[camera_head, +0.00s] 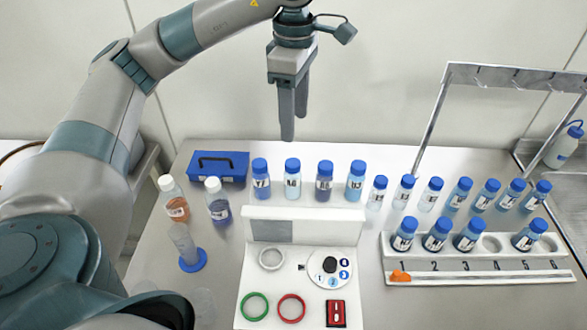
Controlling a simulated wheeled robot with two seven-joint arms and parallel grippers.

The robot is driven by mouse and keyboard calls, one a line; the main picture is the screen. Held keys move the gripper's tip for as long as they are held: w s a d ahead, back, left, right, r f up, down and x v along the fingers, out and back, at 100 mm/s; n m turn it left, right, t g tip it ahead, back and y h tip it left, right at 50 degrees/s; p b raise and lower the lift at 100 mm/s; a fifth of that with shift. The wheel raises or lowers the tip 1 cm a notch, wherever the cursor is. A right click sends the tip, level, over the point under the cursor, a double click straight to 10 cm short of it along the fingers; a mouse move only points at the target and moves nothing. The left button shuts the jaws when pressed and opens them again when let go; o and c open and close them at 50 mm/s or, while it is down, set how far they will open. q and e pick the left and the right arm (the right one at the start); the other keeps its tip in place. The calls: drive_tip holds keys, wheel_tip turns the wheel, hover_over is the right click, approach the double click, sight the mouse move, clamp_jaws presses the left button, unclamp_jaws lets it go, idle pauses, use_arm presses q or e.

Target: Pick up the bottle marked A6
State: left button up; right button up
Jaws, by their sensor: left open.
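A row of clear bottles with blue caps and white labels stands upright along the back of the table. The second large bottle from the left (292,182) has a label that looks like A6 or A8; the print is too small to be sure. Beside it stand a bottle that seems marked V7 (261,184), a darker one with an unclear label (324,186) and one that looks like B3 (355,184). My left gripper (294,126) is open and empty, pointing down above and behind these bottles, apart from them. My right gripper is out of view.
A blue toolbox (218,167) stands left of the row. Several smaller blue-capped bottles (434,195) continue right. A numbered white rack (470,273) holds bottles at front right. A white panel with rings and dial (262,288) fills the front middle. A metal frame (515,77) rises at right.

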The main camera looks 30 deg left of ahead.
use_arm(q)
drive_tip(key=shift+s+d+r, duration=0.15)
drive_tip(key=shift+s, duration=0.1)
drive_tip(key=p, duration=0.2)
hover_over(294, 162)
drive_tip(key=shift+f, duration=3.35)
wheel_tip(294, 162, down, 5)
drive_tip(key=shift+r+p, duration=0.1)
drive_tip(key=shift+p, duration=0.6)
drive_tip(key=shift+f, duration=0.4)
